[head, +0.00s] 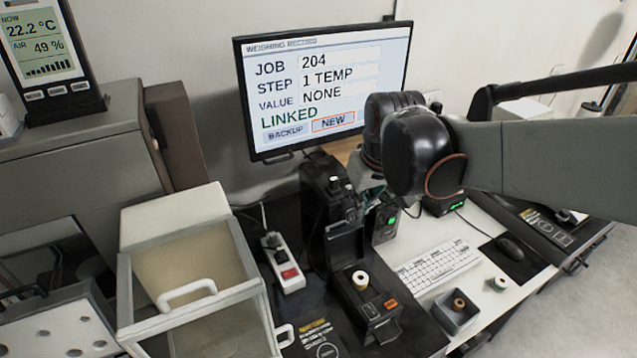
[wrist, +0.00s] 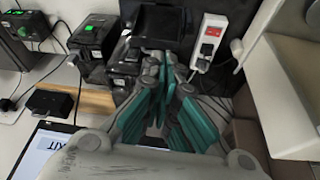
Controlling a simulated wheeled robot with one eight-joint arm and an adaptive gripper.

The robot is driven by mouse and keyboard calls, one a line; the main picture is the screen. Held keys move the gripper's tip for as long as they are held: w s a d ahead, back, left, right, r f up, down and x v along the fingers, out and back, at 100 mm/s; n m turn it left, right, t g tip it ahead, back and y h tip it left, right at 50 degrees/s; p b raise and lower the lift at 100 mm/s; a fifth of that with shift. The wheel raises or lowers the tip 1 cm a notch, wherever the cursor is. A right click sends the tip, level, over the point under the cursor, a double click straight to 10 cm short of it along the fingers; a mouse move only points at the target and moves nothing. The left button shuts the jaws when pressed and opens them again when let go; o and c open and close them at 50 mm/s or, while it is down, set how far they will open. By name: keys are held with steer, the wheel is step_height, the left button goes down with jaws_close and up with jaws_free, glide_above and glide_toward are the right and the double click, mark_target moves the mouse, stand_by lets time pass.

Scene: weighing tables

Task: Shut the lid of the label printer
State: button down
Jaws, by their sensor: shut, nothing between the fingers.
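The label printer (head: 372,318) is a black box on the dark part of the bench, with a pale label roll (head: 360,280) showing on top. Its black lid (head: 345,246) appears raised, standing up at the back of the body. In the wrist view a dark panel (wrist: 160,22) beyond my fingertips looks like this lid, but I cannot be sure. My gripper (head: 368,178) is behind the lid and above it, in front of the monitor, partly hidden by my arm. In the wrist view my gripper (wrist: 168,65) has its teal-padded fingers shut and empty.
A black device (head: 325,195) stands right behind the printer, and a green-lit unit (head: 385,215) beside it. A power strip (head: 283,262) and a glass-sided balance enclosure (head: 190,290) are to the left. The monitor (head: 325,80) is behind. A keyboard (head: 438,264) lies to the right.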

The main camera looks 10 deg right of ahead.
steer(key=w+a+f+g+p, duration=0.1)
steer(key=w+a+f+p, duration=0.1)
steer(key=w, duration=0.4)
steer(key=n+g+p, duration=0.1)
steer(key=n+p, duration=0.1)
glide_toward(331, 227)
steer(key=shift+g, duration=0.3)
steer(key=f, duration=0.2)
steer(key=w+f+b, duration=0.1)
steer(key=f, duration=0.1)
steer(key=w+f+b, duration=0.1)
steer(key=f, duration=0.1)
steer(key=shift+a, duration=0.25)
steer(key=shift+s, duration=0.1)
